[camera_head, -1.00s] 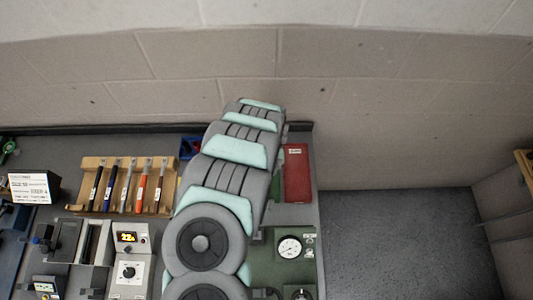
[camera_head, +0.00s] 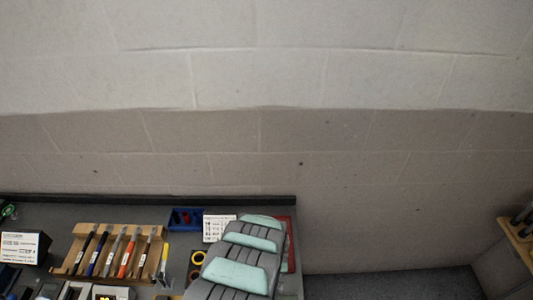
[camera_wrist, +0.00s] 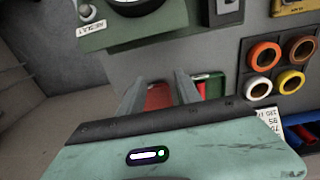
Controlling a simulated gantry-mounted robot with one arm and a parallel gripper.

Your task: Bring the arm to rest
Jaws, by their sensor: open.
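My gripper (camera_wrist: 160,78) shows in the wrist view with its two grey fingers apart and nothing between them. Beyond the fingers, a red item (camera_wrist: 159,96) and a green item (camera_wrist: 208,84) lie on the bench, apart from the fingertips as far as I can tell. In the head view my grey and mint arm rises at the lower middle over the right end of the bench. My gripper is out of that view.
A green gauge unit (camera_wrist: 150,28) is close by in the wrist view. Coloured rings (camera_wrist: 264,54) are on the right. In the head view, a wooden pen rack (camera_head: 107,252), blue bin (camera_head: 186,219) and white card (camera_head: 219,228) stand left of my arm. A wall (camera_head: 300,150) rises behind.

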